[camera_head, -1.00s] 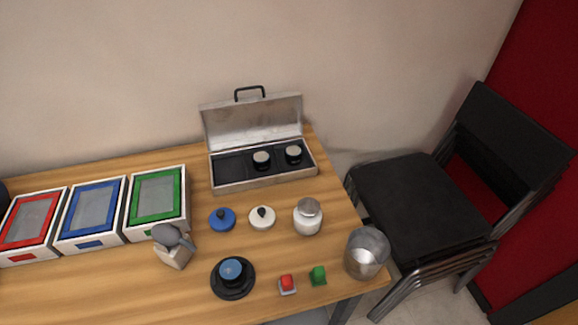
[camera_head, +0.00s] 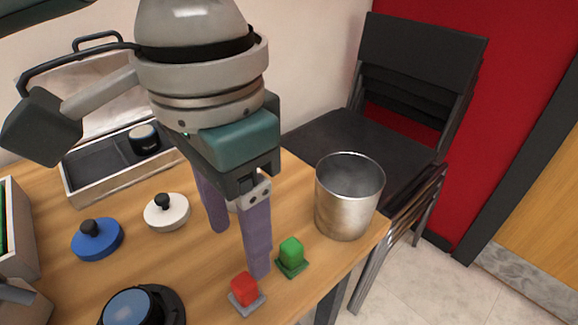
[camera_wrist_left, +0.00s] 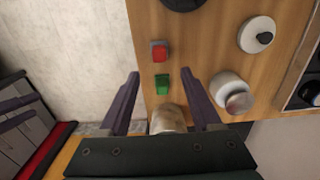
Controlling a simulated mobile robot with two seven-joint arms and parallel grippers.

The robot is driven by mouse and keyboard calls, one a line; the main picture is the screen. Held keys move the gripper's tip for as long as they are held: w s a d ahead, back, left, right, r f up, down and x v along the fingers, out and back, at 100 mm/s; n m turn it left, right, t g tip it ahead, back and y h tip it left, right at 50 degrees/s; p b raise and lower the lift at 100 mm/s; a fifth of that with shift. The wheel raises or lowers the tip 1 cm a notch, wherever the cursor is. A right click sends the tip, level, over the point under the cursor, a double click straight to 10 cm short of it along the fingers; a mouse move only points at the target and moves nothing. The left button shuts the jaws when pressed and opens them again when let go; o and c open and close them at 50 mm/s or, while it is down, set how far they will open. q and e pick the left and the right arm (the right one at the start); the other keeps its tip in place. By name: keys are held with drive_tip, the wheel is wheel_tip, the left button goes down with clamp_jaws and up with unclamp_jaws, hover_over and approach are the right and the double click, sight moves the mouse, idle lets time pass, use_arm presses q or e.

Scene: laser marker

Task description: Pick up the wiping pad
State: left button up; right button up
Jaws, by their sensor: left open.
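Two round pads with black knobs lie on the table: a blue pad (camera_head: 97,241) and a white pad (camera_head: 160,217). I cannot tell which is the wiping pad. The white one also shows at the upper right of the left wrist view (camera_wrist_left: 252,32). My left gripper (camera_head: 239,250) is open and empty, fingers pointing down, to the right of both pads. In the left wrist view (camera_wrist_left: 163,82) its fingers stand apart on either side of the green button. A white jar (camera_wrist_left: 229,88) is mostly hidden behind the fingers in the head view. My right gripper is not in view.
A red button (camera_head: 245,290) and a green button (camera_head: 291,254) sit near the front edge. A metal cup (camera_head: 347,200) stands at the right corner. An open metal case (camera_head: 92,190) is behind the pads; a black round stand (camera_head: 171,305) is in front. Black chairs (camera_head: 417,80) stand beyond the table.

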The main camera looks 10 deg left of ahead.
sight(242, 282)
use_arm(q)
wheel_tip(242, 282, down, 4)
drive_tip(key=shift+r, duration=0.15)
drive_tip(key=f, duration=0.1)
drive_tip(key=f+b, duration=0.1)
drive_tip(key=f, duration=0.3)
drive_tip(key=shift+s+a+f, duration=0.15)
drive_tip(key=shift+s+f, duration=0.1)
clamp_jaws()
